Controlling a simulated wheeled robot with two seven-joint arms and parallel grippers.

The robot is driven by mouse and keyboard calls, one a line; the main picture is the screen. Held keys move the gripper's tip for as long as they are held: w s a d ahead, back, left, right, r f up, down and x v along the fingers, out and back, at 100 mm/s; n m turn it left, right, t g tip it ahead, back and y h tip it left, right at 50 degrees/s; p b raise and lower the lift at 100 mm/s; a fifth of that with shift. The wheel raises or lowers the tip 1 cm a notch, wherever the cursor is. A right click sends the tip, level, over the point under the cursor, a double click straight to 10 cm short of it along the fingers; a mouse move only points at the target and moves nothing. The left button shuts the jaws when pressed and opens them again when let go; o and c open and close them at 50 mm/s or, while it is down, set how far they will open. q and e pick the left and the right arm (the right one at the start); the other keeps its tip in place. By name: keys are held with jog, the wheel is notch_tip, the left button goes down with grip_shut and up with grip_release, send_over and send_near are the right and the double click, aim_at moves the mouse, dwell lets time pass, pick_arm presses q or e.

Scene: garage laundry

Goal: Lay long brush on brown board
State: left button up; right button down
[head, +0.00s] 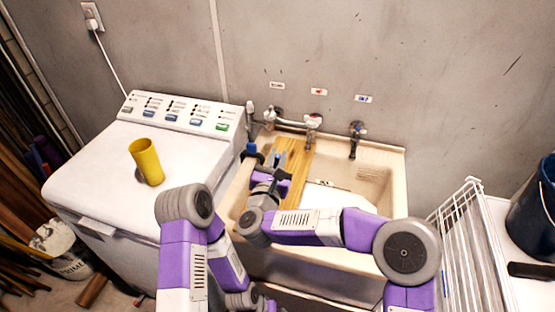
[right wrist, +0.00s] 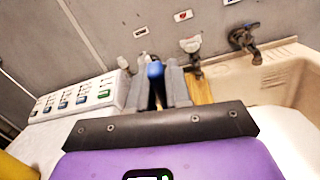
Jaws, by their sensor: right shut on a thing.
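The brown board (head: 293,158) is a wooden plank lying across the left part of the sink. My right gripper (head: 272,166) is over the board's left side. It is shut on the long brush, whose blue end (head: 251,148) shows just beyond the fingers. In the right wrist view the blue part (right wrist: 155,69) sits between the two grey fingers (right wrist: 163,88), with a dark strip below it. The rest of the brush is hidden by the gripper. The board (right wrist: 201,91) shows right of the fingers. My left arm shows, but its gripper does not.
The pale sink (head: 385,153) has taps (head: 313,128) along its back wall. A white washing machine (head: 90,165) stands to the left with a yellow cup (head: 146,161) on top. A white wire rack (head: 462,235) and a dark blue bucket (head: 535,205) are at the right.

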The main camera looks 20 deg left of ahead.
jog(key=shift+f+b, duration=0.15)
jog(key=shift+b, duration=0.2)
jog(key=c, duration=1.1)
grip_release()
jog(key=shift+o, duration=0.2)
jog(key=shift+r+p, duration=0.25)
jog(key=shift+p, duration=0.2)
jog(key=s+f, duration=0.1)
jog(key=s, duration=1.1)
jog(key=shift+d+b, duration=0.3)
jog(key=shift+b, duration=0.15)
jog(key=shift+f, duration=0.1)
